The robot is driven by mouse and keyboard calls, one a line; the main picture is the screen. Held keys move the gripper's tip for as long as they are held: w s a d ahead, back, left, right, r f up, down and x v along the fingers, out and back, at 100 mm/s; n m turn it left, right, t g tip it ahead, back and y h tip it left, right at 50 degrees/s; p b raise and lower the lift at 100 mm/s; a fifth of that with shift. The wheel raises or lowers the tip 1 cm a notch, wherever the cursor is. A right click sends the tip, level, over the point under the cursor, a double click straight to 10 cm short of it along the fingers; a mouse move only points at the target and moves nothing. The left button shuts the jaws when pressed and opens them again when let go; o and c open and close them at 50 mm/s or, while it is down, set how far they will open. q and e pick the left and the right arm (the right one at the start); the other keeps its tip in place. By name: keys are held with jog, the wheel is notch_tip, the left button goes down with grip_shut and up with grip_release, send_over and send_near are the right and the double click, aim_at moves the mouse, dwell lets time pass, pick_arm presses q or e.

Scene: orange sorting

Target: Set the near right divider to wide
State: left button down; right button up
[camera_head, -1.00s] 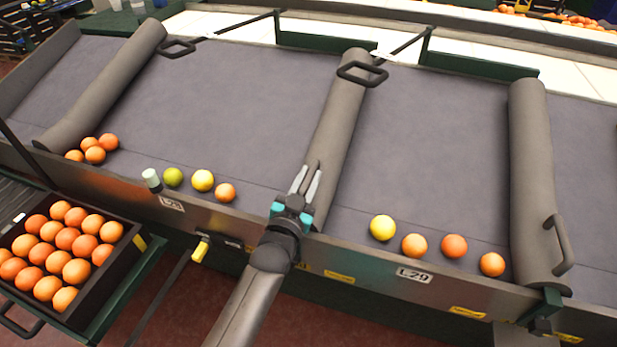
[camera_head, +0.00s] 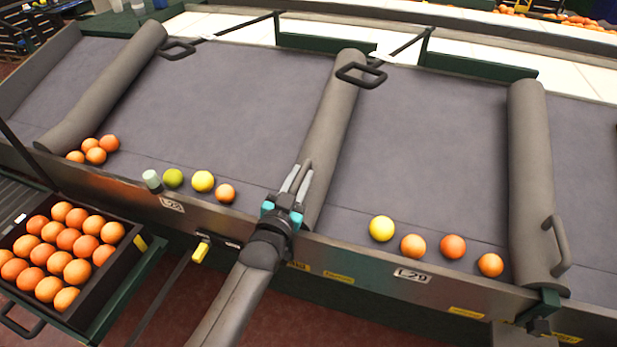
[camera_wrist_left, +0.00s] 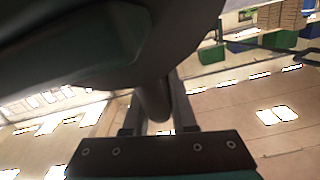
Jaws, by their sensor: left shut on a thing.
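The middle padded grey divider (camera_head: 332,120) lies slanted across the sloping grey table (camera_head: 430,140). My left gripper (camera_head: 297,180) is at the divider's near end, shut on its near handle (camera_head: 307,167); the fingers cover part of the handle. In the left wrist view a dark rounded bar (camera_wrist_left: 153,100) runs between my left gripper's two fingers (camera_wrist_left: 157,118). Another padded divider (camera_head: 530,170) stands to the right, with its near handle (camera_head: 558,245) free. A third divider (camera_head: 105,85) slants at the left. My right gripper is not in view.
Yellow and orange fruit (camera_head: 381,228) lie along the front edge right of the middle divider. A full orange crate (camera_head: 118,262) stands at front left. The metal front rail (camera_head: 360,262) runs below.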

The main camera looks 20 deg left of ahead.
pick_arm(q)
jog(key=a, duration=0.9)
jog(key=shift+w+a, duration=0.15)
jog(key=shift+a, duration=0.25)
jog(key=c, duration=0.8)
grip_release()
jog(key=shift+a, duration=0.15)
jog(key=shift+o, duration=0.2)
jog(key=s+p, duration=0.2)
jog(key=s, duration=1.3)
jog(key=shift+s+a+p, duration=0.15)
jog(key=shift+p, duration=0.15)
